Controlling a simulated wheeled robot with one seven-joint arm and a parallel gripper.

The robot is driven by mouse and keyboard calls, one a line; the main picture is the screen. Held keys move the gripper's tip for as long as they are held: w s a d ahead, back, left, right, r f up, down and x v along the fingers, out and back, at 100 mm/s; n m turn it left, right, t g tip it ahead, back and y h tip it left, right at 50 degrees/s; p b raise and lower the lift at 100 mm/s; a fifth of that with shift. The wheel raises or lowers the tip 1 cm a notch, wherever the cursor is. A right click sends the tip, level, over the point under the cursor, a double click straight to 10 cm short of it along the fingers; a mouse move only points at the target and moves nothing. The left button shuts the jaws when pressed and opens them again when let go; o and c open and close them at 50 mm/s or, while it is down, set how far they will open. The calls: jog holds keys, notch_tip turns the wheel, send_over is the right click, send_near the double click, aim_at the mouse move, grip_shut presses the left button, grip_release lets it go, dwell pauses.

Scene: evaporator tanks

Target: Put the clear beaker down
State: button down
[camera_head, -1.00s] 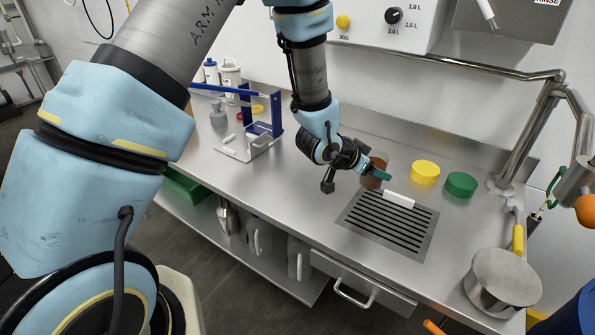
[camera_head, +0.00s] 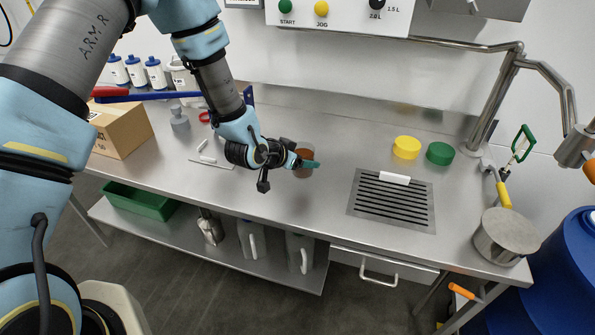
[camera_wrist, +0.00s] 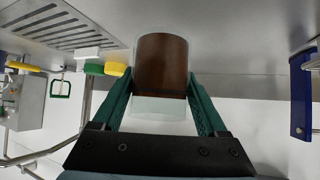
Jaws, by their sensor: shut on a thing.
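The clear beaker (camera_wrist: 161,72) holds a brown content and sits between the two green fingers of my gripper (camera_wrist: 160,98) in the wrist view. The fingers are shut on its sides. In the head view the beaker (camera_head: 304,160) is partly hidden by my gripper (camera_head: 310,164), left of the drain grate over the steel counter (camera_head: 300,206). I cannot tell whether its base touches the counter.
A slotted drain grate (camera_head: 392,203) with a white block (camera_head: 395,178) lies to the right. Yellow (camera_head: 406,147) and green (camera_head: 439,153) lids sit behind it. A steel pot (camera_head: 504,238) stands far right. A cardboard box (camera_head: 122,128) stands left. Counter in front of the beaker is clear.

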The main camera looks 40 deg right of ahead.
aim_at(302, 174)
jog(key=shift+f+p, duration=0.75)
jog(key=shift+f, duration=2.05)
jog(key=shift+f, duration=0.15)
jog(key=shift+f+b, duration=0.15)
jog(key=shift+b, duration=0.15)
grip_release()
jog(key=shift+r+p, duration=0.35)
jog(key=b+v, duration=0.3)
jog(key=v, duration=0.9)
